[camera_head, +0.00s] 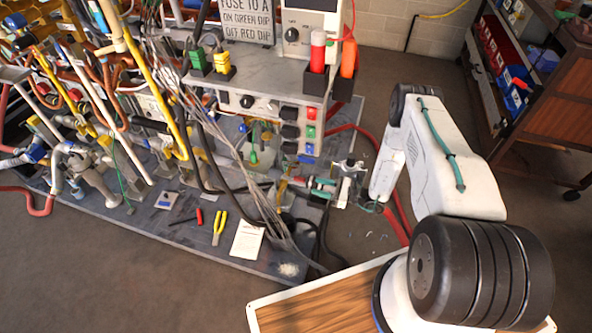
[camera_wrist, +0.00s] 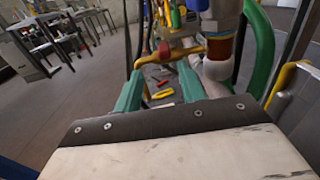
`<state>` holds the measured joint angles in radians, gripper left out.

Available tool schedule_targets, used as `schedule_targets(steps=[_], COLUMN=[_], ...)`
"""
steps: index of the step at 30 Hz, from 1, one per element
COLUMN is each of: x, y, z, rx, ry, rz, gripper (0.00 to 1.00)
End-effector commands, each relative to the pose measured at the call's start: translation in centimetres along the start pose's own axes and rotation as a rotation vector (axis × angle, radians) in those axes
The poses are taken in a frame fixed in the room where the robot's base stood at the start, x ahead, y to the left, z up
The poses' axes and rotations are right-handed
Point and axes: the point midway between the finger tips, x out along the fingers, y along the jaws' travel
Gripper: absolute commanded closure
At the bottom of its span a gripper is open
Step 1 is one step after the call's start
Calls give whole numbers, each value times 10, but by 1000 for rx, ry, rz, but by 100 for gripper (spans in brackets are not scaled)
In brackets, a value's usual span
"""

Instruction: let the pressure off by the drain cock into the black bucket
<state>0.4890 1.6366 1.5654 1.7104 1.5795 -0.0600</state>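My gripper (camera_head: 318,188) reaches left toward the right end of the bench in the head view. In the wrist view its two green fingers (camera_wrist: 160,72) stand apart with a clear gap between them. A valve with an orange-yellow lever (camera_wrist: 178,51) sits just beyond the fingertips, at the foot of a brass and copper fitting (camera_wrist: 220,45). I cannot tell whether the fingers touch the lever. It seems to be the drain cock. A dark round shape (camera_head: 284,228) below the gripper may be the black bucket; wires and hoses partly hide it.
Loose grey wires (camera_head: 240,165) hang left of my gripper. A red hose (camera_head: 398,222) runs beside my arm. Pliers (camera_head: 219,228) and a paper sheet (camera_head: 247,240) lie on the grey base. A wood-topped table (camera_head: 320,300) is in front; a shelf cart (camera_head: 545,110) stands right.

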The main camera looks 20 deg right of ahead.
Motion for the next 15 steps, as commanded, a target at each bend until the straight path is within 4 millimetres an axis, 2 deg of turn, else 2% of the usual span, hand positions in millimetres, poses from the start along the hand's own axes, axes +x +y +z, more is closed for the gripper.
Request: schedule_targets(steps=[5, 15], x=[10, 62], y=[1, 0], z=[0, 0], rx=[0, 0], ry=[0, 0], rz=[3, 1], gripper=[60, 60])
